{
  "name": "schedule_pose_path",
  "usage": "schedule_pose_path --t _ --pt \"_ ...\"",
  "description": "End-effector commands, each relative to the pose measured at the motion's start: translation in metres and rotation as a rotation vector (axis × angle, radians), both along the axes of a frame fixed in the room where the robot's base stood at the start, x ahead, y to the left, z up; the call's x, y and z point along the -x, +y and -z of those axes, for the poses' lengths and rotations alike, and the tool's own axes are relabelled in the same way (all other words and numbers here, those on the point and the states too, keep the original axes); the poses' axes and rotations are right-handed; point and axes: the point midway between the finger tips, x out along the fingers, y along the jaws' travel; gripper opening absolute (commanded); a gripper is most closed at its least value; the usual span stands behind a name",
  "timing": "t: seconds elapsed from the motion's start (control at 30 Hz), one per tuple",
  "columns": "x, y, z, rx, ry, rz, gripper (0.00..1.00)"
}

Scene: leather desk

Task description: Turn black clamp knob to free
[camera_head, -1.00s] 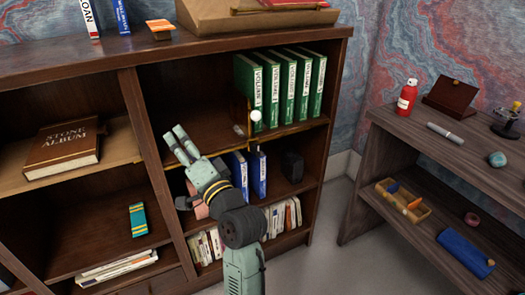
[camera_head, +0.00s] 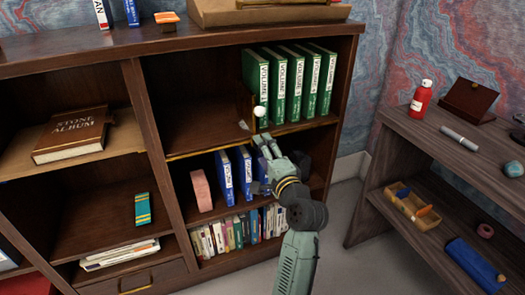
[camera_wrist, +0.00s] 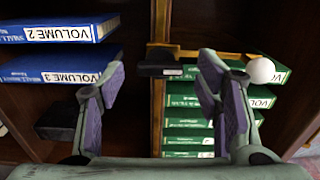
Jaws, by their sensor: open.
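A brass bookend (camera_head: 252,108) with a white ball knob (camera_head: 260,111) stands at the left end of the green volumes on the upper shelf. In the wrist view the brass bar (camera_wrist: 205,54) ends in the white ball (camera_wrist: 261,71). A small black part, apparently the clamp knob (camera_wrist: 158,69), sits at the shelf's brass edge strip beside the bar. My gripper (camera_head: 263,142) is open at that shelf edge, just below the bookend. In the wrist view the black part lies between the spread fingers of my gripper (camera_wrist: 162,75), beyond their tips. I cannot tell its turn position or any contact.
Green volumes (camera_head: 292,85) fill the shelf right of the bookend. Blue volumes (camera_head: 225,178) and a pink block (camera_head: 201,190) stand on the shelf below. A wooden divider (camera_head: 150,140) is at the left. A side desk (camera_head: 440,150) stands to the right, with floor between.

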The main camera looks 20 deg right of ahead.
Motion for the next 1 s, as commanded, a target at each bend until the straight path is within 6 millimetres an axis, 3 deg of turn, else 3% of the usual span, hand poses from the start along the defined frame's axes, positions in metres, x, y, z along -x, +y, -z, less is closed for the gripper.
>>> schedule_pose_path --t 0.2,0.47,1.0 --pt "-0.015 0.000 0.000 -0.001 0.000 0.001 0.58" --pt "-0.016 0.000 0.000 0.000 0.000 0.001 0.58" --pt "-0.016 0.000 0.000 0.000 0.000 0.001 0.22"
